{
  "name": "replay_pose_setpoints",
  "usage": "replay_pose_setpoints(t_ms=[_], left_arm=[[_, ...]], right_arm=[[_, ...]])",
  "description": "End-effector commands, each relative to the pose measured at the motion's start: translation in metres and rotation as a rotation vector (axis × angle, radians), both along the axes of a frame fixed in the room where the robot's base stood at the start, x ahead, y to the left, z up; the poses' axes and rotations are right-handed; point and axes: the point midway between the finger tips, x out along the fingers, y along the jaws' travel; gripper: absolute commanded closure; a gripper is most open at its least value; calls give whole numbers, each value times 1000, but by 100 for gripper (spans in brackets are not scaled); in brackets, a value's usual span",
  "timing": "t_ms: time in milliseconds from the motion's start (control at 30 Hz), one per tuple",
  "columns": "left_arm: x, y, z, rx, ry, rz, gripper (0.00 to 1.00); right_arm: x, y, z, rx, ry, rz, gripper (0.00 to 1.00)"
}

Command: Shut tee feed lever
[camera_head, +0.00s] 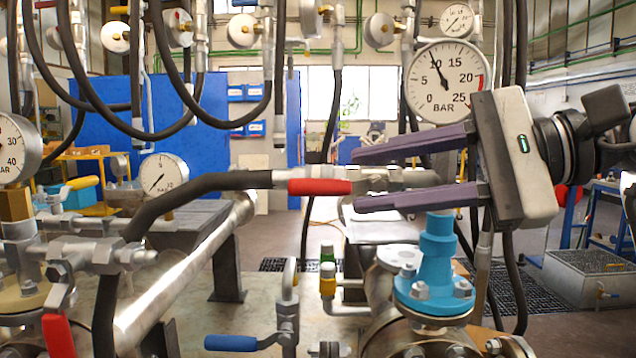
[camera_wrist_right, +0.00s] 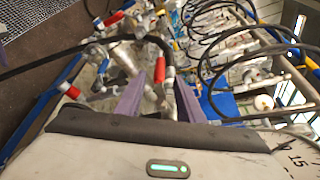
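A red lever handle (camera_head: 320,187) lies level, in line with the black hose and its grey pipe fitting (camera_head: 385,180). No label shows whether it is the tee feed lever. My right gripper (camera_head: 357,180) comes in from the right with its two purple fingers apart, one above and one below the fitting in the head view. The red handle's right end is near the fingertips. In the right wrist view, the red handle (camera_wrist_right: 160,70) shows just beyond the open fingertips (camera_wrist_right: 160,88); contact cannot be told. My left gripper is out of view.
A blue flanged fitting (camera_head: 437,262) stands below my right gripper. A blue lever (camera_head: 231,343) and another red lever (camera_head: 58,335) are low at the left. A large gauge (camera_head: 440,80) is behind the gripper. Black hoses (camera_head: 180,125) hang above.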

Motion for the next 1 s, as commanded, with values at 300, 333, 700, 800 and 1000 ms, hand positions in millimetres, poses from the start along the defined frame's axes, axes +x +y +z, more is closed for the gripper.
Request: replay_pose_setpoints(t_ms=[300,333,700,800,1000], left_arm=[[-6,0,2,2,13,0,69],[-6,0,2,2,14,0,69],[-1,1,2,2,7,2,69],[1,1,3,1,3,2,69],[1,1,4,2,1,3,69]], right_arm=[[18,54,-12,2,4,5,65],[19,57,-13,2,4,4,65],[24,70,-16,0,2,1,65],[24,69,-16,0,2,1,67],[24,69,-16,0,2,1,100]])
